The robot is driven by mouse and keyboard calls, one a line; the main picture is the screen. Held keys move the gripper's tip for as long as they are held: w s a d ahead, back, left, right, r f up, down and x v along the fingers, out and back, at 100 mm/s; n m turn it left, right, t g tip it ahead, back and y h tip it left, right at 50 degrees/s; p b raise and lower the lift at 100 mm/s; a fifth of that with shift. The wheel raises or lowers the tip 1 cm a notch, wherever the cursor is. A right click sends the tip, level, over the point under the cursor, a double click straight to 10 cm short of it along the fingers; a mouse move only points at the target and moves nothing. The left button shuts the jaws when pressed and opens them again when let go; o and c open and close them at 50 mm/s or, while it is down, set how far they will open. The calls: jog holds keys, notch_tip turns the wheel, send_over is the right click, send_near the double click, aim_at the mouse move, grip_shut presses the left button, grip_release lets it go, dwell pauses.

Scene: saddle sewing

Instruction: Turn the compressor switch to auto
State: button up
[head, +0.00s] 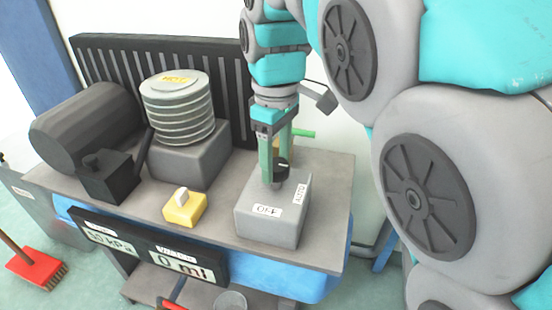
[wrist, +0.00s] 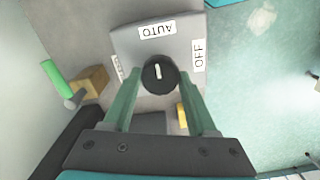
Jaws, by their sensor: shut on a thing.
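The compressor switch is a grey box (head: 270,222) on the bench, with a round black knob (head: 282,170) on top. The wrist view shows the knob (wrist: 160,75) with a short white mark, which lies roughly in line with the AUTO label (wrist: 157,30), tilted slightly left. The OFF label (wrist: 198,55) is to the right there, and a third label (wrist: 118,67) at left is partly hidden. My gripper (head: 276,162) comes down from above with its green fingers shut on the knob, one on each side.
A yellow block with a white switch (head: 183,207) sits on the bench (head: 228,196) left of the box. A ribbed cylinder (head: 178,110) and a dark tank (head: 88,125) stand further left. A green lever (head: 303,133) is behind my gripper. Display panels (head: 180,265) hang at the front.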

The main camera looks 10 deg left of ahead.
aim_at(276, 164)
jog(key=o, duration=1.4)
jog(key=shift+c, duration=0.2)
jog(key=shift+r, duration=0.1)
jog(key=shift+r+p, duration=0.4)
jog(key=shift+r, duration=3.45)
